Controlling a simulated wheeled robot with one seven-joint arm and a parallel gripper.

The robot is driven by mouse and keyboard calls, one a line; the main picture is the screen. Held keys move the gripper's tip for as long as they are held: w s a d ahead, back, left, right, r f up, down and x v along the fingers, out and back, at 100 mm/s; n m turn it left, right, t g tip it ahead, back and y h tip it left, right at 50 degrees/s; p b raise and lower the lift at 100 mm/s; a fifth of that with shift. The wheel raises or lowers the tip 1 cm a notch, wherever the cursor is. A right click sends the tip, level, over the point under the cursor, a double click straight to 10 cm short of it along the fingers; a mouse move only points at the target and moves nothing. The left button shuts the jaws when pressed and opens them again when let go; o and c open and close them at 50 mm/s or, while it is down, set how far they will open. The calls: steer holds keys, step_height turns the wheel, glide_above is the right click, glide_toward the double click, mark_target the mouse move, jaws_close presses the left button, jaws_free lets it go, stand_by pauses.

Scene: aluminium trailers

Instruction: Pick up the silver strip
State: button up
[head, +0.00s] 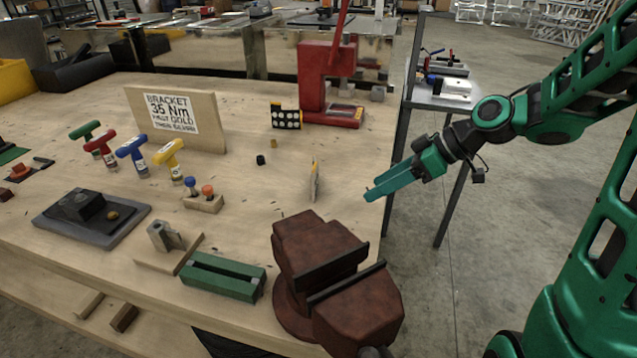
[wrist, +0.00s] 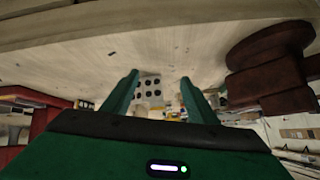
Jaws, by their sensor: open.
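I cannot pick out a silver strip with certainty in either view. A thin upright pale piece with a yellow edge (head: 314,182) stands on the bench behind the vise, nearly edge-on in the head view. My gripper (head: 374,192) is at the bench's right edge, to the right of this piece and apart from it, pointing left. In the wrist view my gripper (wrist: 160,77) has its two green fingers spread with nothing held. A pale plate with dark dots (wrist: 151,90) shows between them, farther off.
A rusty vise (head: 310,250) stands at the bench's front right, and a red press (head: 314,80) at the back. A green block (head: 222,277), a bracket sign (head: 172,113) and coloured T-handles (head: 132,149) stand left. Bare wood (head: 255,205) lies between.

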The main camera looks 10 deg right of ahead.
mark_target(315, 167)
steer(key=w+a+r+n+y, duration=0.1)
steer(key=a, duration=0.2)
steer(key=w+a+n+y, duration=0.1)
steer(key=w+a+y, duration=0.1)
steer(key=a, duration=0.1)
steer(key=w+a+r+n+y, duration=0.1)
steer(key=w+a, duration=0.1)
steer(key=a, duration=0.1)
steer(key=shift+w+a+r+n+t+y, duration=0.2)
steer(key=shift+w+r+n+t+y, duration=0.1)
steer(key=shift+r+n+t, duration=0.1)
steer(key=shift+w+x, duration=0.1)
steer(key=shift+x, duration=1.3)
steer(key=shift+w+x, duration=0.15)
steer(key=shift+x, duration=1.25)
steer(key=shift+d+f, duration=0.15)
steer(key=shift+f, duration=0.05)
jaws_close()
